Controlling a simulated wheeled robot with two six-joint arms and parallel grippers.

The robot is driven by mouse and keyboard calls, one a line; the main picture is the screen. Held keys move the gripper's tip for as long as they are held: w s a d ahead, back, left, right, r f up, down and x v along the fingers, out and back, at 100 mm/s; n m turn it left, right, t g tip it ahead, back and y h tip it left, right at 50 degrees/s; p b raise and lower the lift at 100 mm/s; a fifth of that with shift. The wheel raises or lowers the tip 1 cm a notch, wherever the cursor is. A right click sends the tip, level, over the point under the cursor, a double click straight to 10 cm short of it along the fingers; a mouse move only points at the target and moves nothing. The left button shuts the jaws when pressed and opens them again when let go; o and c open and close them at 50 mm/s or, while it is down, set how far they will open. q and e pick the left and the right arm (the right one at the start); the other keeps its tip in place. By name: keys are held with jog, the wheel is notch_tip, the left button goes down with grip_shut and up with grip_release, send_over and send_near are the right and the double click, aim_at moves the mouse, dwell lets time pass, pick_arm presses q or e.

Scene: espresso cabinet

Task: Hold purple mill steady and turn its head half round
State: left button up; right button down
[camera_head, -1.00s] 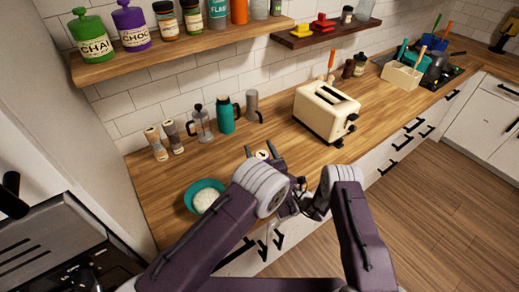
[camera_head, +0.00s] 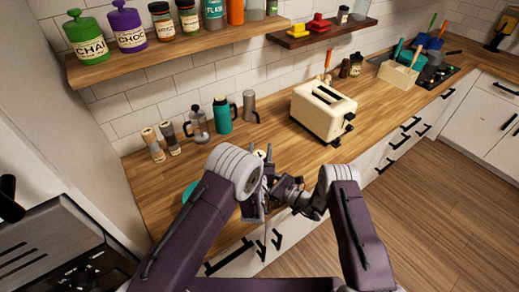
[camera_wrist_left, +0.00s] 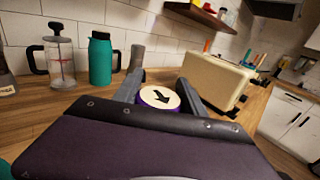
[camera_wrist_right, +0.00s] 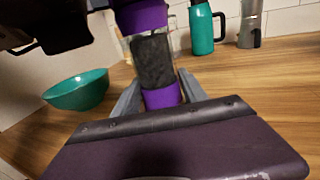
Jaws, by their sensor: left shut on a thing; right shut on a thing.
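The purple mill stands upright on the wooden counter. Its pale cap (camera_wrist_left: 160,97) with a black arrow shows in the left wrist view, the arrow pointing down and right. The right wrist view shows its dark see-through body (camera_wrist_right: 153,60) between a purple head and a purple base. My left gripper (camera_wrist_left: 162,88) is shut on the head, a finger on each side. My right gripper (camera_wrist_right: 158,88) is shut on the lower part near the base. In the head view only the cap (camera_head: 260,153) shows clearly; my arms hide the rest.
A teal bowl (camera_wrist_right: 78,90) stands close to the mill, mostly hidden by my left arm in the head view. A French press (camera_head: 198,125), a teal flask (camera_head: 222,115) and a grey pot (camera_head: 250,107) stand behind. A cream toaster (camera_head: 323,110) is to the right.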

pick_arm(q)
jog(key=o, duration=1.4)
jog(key=shift+c, duration=0.2)
jog(key=shift+s, duration=0.4)
jog(key=s+a, duration=0.1)
jog(key=s, duration=1)
